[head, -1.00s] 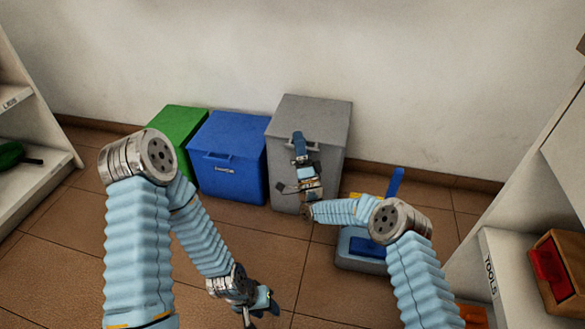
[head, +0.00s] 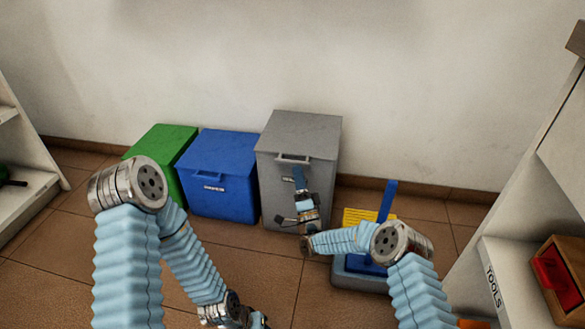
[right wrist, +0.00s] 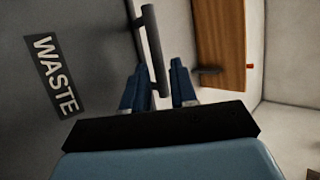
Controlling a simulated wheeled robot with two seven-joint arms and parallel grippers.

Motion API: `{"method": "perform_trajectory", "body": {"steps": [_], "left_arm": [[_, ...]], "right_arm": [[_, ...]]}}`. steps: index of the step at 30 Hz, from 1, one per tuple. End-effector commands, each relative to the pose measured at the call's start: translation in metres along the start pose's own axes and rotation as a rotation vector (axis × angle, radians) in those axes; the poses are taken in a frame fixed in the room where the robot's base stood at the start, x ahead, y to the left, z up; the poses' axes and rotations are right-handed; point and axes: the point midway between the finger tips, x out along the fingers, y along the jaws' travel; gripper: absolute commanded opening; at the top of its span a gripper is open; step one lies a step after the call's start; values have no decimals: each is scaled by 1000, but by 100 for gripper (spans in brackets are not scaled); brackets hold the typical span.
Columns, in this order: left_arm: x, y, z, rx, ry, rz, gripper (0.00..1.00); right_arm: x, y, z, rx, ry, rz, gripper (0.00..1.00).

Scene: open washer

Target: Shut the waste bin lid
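The grey waste bin (head: 270,195) stands against the wall, and its lid (head: 305,133) lies down flat on top with no gap that I can see. The lid's front handle (head: 293,160) also shows as a dark bar in the right wrist view (right wrist: 152,45), beside the WASTE label (right wrist: 56,75). My right gripper (head: 298,172) is in front of the bin, just below the handle. In the wrist view its blue fingers (right wrist: 157,85) are apart, with the bar's end appearing between them; contact is unclear. My left gripper (head: 257,320) is cut off at the bottom edge.
A blue bin (head: 222,180) and a green bin (head: 160,150) stand left of the waste bin. A mop bucket (head: 350,277) with a blue upright part stands to its right. Shelves flank both sides. The floor in front is mostly clear.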

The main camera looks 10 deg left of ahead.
Motion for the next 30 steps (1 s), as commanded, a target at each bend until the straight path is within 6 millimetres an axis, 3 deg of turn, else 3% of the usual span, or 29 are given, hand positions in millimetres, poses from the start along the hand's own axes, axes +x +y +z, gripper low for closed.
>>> {"method": "perform_trajectory", "body": {"steps": [14,30], "left_arm": [[30,-11,-1,-2,7,-1,41],[38,-14,-1,-2,10,-1,41]], "right_arm": [[-26,16,-2,1,0,-17,26],[-59,37,-7,1,-1,-19,26]]}}
